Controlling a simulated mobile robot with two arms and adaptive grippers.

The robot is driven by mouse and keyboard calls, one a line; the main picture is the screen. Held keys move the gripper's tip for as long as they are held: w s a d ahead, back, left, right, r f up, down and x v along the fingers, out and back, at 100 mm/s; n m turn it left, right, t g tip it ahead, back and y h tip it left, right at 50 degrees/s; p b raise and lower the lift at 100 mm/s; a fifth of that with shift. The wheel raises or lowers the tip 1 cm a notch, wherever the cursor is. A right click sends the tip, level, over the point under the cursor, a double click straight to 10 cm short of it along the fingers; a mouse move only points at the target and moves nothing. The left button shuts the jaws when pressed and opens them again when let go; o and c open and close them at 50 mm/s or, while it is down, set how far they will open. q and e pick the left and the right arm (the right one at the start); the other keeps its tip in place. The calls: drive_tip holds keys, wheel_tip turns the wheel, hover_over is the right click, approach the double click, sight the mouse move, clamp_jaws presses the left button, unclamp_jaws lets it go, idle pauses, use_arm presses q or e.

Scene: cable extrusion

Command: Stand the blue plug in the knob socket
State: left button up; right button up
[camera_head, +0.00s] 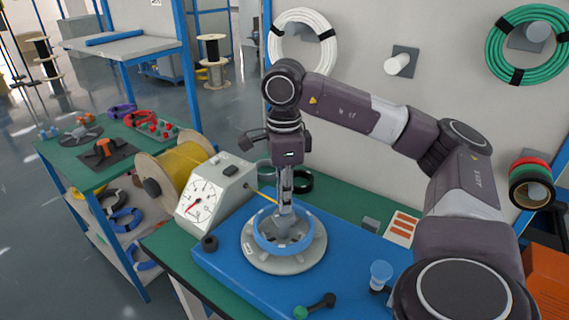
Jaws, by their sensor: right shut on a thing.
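My right gripper (285,208) points straight down over the blue ring (261,241) of a round grey wheel-like fixture (286,265). It is shut on a small grey piece at the middle of the ring, whose lower part is hard to make out. A pale blue, cup-shaped piece (381,270), which looks like the blue plug, stands upright on a small dark base to the right. I cannot tell for sure whether that base is the knob socket. My left gripper is not in view.
The fixture stands on a blue mat (222,262). A gauge box (208,196) and a yellow cable spool (184,163) are at its left. A green-and-black knob piece (315,306) lies in front.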

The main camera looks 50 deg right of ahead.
idle(0.3)
drive_tip(key=shift+f, duration=0.4)
idle(0.3)
drive_tip(key=o, duration=0.9)
drive_tip(key=shift+o, duration=0.2)
wheel_tip(320, 180, up, 5)
drive_tip(key=p, duration=0.4)
drive_tip(key=shift+r, duration=0.2)
wheel_tip(320, 180, up, 3)
drive_tip(key=shift+f+p, duration=0.1)
drive_tip(key=shift+p, duration=1.1)
drive_tip(key=shift+f, duration=0.1)
